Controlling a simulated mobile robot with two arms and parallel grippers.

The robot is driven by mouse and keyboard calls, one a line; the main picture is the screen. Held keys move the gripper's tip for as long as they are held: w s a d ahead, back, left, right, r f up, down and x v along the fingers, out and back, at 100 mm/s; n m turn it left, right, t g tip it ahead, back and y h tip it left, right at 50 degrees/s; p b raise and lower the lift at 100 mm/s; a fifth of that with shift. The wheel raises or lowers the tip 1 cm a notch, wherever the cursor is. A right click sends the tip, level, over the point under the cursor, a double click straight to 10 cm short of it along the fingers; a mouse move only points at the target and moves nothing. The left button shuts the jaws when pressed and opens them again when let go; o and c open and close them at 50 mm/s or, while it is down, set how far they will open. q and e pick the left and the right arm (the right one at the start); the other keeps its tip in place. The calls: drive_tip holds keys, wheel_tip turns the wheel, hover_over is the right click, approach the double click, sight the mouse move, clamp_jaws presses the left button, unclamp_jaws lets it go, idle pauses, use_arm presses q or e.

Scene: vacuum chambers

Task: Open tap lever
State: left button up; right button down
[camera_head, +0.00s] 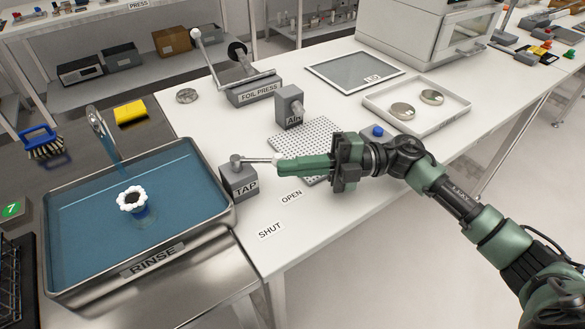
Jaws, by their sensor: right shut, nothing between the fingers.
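The tap block (240,184) is a grey box marked TAP at the white table's left edge, beside the rinse basin. Its metal lever (256,160) sticks out to the right from a knob on top. My right gripper (279,166) is shut, with its green fingertips at the lever's outer end; I cannot tell whether they touch it. The OPEN label (291,197) and the SHUT label (270,230) lie on the table in front of the tap block. My left gripper is not in view.
The rinse basin (150,262) holds blue water and a white-rimmed item (132,200), under a spout (102,132). A perforated plate (290,140), the AIR block (290,106) and the foil press (253,90) stand behind my gripper. The table front near the labels is clear.

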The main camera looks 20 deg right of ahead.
drive_tip(key=shift+w+d+r+t, duration=0.2)
drive_tip(key=shift+w+d+t, duration=0.1)
drive_tip(key=shift+w, duration=0.15)
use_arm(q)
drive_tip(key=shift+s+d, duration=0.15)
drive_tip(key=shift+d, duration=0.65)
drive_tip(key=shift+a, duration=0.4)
use_arm(e)
wheel_tip(320, 180, up, 20)
drive_tip(key=shift+s+a, duration=0.3)
drive_tip(key=shift+s, duration=0.1)
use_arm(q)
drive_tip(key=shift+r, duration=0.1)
